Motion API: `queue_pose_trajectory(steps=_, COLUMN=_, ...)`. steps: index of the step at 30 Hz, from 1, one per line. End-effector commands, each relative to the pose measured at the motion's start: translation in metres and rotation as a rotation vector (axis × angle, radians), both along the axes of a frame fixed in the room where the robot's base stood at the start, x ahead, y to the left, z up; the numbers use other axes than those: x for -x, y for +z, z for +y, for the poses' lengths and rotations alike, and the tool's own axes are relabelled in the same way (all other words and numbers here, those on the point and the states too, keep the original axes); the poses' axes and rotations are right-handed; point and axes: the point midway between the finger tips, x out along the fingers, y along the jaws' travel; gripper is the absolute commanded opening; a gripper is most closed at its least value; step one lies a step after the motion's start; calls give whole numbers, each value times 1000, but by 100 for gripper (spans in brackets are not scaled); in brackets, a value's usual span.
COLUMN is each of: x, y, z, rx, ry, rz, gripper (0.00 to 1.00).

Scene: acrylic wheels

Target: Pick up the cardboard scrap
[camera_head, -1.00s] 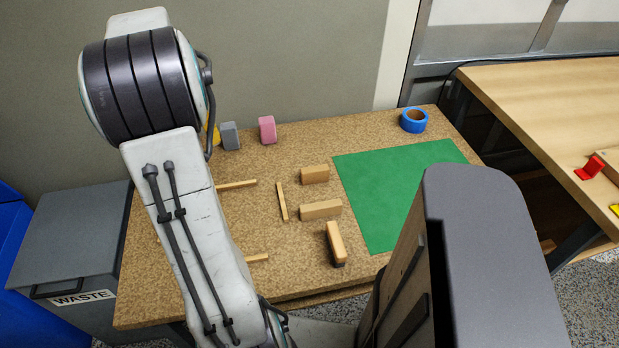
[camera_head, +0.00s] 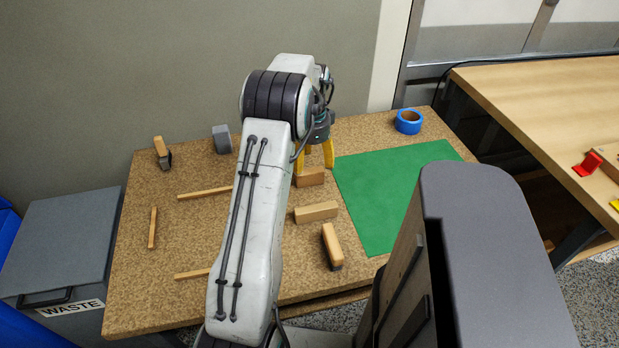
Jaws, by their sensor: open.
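My gripper (camera_head: 314,158), with yellow fingers, is open and points down over the back middle of the workbench. Its fingers are just behind and above a short tan block (camera_head: 311,178), with no clear hold on it. I cannot tell for sure which tan piece is the cardboard scrap. Another tan block (camera_head: 316,212) lies in front of the first. A tan block with a dark end (camera_head: 332,245) lies nearer the front edge. My arm hides part of the bench's middle.
The speckled workbench (camera_head: 130,285) also bears a green mat (camera_head: 385,195), blue tape roll (camera_head: 408,121), grey block (camera_head: 221,139), dark-and-tan brush-like piece (camera_head: 162,152) and thin strips (camera_head: 152,228). A grey WASTE bin (camera_head: 70,245) stands left. A wooden table (camera_head: 550,100) stands right.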

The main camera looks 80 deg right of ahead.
Motion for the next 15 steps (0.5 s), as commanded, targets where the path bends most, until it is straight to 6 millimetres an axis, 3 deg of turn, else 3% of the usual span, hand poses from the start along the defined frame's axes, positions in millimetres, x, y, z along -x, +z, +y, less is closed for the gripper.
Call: queue_pose_trajectory(steps=15, x=-4, y=-51, z=4, rx=-1, ry=3, rz=-1, gripper=67)
